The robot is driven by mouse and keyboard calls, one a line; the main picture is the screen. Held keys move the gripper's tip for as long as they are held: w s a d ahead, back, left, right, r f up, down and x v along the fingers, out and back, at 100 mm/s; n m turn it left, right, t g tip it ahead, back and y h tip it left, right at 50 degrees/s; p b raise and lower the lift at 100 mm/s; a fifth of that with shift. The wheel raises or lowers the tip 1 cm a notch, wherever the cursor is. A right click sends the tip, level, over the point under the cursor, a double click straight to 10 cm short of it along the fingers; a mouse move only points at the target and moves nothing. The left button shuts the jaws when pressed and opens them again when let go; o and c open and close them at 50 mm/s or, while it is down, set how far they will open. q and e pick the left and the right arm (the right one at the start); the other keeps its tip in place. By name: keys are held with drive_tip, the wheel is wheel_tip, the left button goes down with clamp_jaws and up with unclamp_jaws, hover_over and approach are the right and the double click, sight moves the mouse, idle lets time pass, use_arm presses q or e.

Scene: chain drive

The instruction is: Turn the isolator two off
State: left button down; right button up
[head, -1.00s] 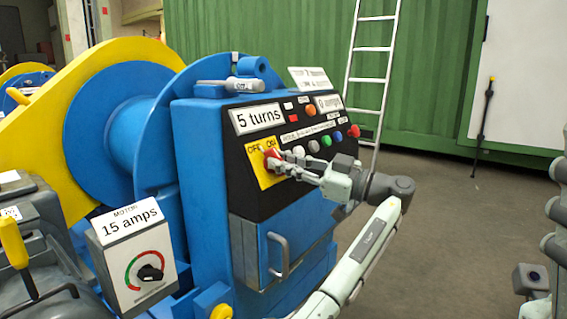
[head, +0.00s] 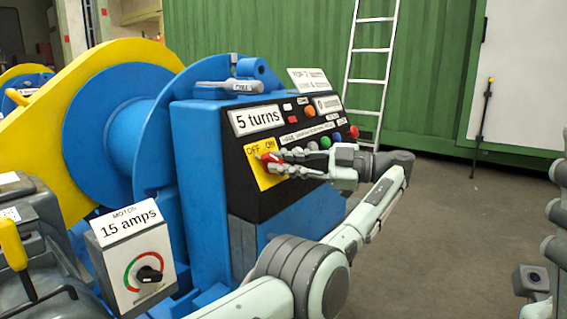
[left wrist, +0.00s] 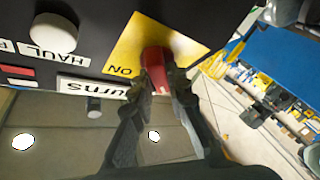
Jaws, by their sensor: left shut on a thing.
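The isolator is a red knob (head: 267,162) on a yellow plate (head: 262,178) marked OFF at left and ON at right, on the black face of the blue control box. My left gripper (head: 283,157) reaches it from the right, with its fingers shut on the knob. My right gripper is not in view.
White, green, blue and red buttons (head: 353,132) lie close to my left gripper on the panel. A motor box (head: 135,255) reading 15 amps stands at front left. A ladder (head: 371,70) leans on the green wall.

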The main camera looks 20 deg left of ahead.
use_arm(q)
drive_tip(key=c, duration=1.5)
unclamp_jaws()
wheel_tip(320, 180, up, 10)
